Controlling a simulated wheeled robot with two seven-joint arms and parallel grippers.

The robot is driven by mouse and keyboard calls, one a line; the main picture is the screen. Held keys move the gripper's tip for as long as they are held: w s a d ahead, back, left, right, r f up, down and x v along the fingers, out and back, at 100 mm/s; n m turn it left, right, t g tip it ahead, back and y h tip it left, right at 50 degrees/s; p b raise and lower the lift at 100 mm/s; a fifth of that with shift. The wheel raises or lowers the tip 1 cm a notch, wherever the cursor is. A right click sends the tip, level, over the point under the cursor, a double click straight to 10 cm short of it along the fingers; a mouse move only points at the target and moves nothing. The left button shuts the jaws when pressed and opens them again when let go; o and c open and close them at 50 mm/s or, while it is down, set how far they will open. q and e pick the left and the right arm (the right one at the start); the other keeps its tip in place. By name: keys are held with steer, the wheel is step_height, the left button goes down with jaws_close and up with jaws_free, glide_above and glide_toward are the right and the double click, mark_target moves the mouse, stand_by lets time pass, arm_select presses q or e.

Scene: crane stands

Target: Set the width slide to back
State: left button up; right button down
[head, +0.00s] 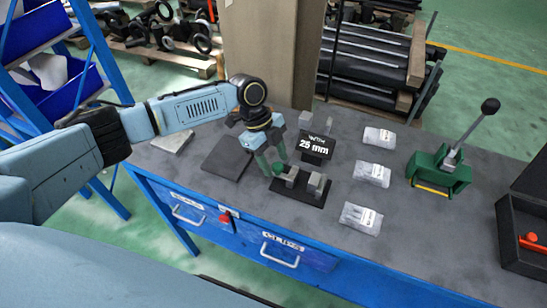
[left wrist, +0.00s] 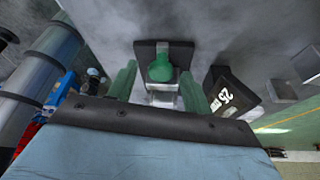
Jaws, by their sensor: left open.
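The width slide has a green knob (head: 278,169) and grey metal blocks (head: 317,184) on a black base (head: 300,196). It stands on the workbench behind the front edge. A black sign (head: 316,147) reading "25 mm" stands just behind it. My left gripper (head: 272,163) is open, pointing down at the knob. In the left wrist view my left gripper (left wrist: 158,90) has one green finger on each side of the green knob (left wrist: 160,67), with gaps visible. Whether the fingertips reach knob height is hard to tell. My right gripper is not in view.
Several clear bags (head: 372,174) lie right of the slide. A green lever press (head: 440,172) stands farther right, and a dark box (head: 520,235) is at the right edge. A dark plate (head: 226,158) lies left of the slide. A column (head: 268,50) rises behind the bench.

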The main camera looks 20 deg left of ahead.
arm_select(q)
steer(key=v, duration=1.3)
steer(key=shift+b, duration=0.3)
steer(key=shift+w, duration=0.1)
